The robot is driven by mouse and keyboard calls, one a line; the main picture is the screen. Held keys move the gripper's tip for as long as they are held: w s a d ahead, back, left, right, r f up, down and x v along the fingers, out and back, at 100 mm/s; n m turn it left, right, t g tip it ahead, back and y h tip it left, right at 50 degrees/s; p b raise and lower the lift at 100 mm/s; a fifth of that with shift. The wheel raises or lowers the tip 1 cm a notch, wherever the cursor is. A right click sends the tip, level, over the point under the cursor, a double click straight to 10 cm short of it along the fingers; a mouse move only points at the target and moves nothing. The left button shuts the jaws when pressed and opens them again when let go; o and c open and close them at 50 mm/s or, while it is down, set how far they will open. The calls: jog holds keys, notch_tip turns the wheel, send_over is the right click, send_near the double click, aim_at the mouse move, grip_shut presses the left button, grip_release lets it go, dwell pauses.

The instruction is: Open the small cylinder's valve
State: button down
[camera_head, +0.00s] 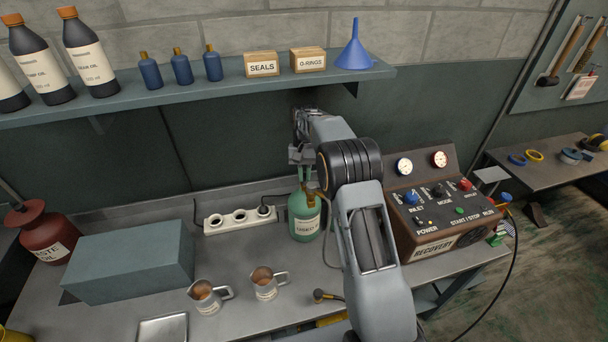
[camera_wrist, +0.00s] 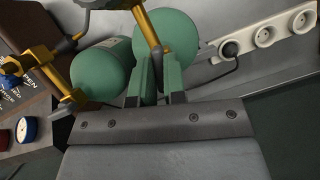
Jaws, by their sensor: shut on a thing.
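A green cylinder (camera_head: 303,217) with a pale label stands on the bench below my gripper (camera_head: 301,158). In the wrist view two rounded green cylinder bodies show, one at the left (camera_wrist: 100,70) and one at the right (camera_wrist: 178,38). I cannot tell for sure which is the small one. A brass valve part (camera_wrist: 148,25) runs down to my fingertips (camera_wrist: 161,62). My gripper is shut on this brass part, and its fingers hide the held end. The valve's turn position cannot be told.
The recovery machine (camera_head: 435,215) stands right of my arm, which hides part of the bench. A power strip (camera_head: 240,220) lies left of the cylinder. Two metal cups (camera_head: 208,297) stand in front. A shelf (camera_head: 200,95) with bottles, boxes and a funnel hangs above.

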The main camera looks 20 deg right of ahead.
jog(key=shift+n, duration=0.3)
jog(key=c, duration=1.2)
grip_release()
jog(key=shift+r, duration=0.1)
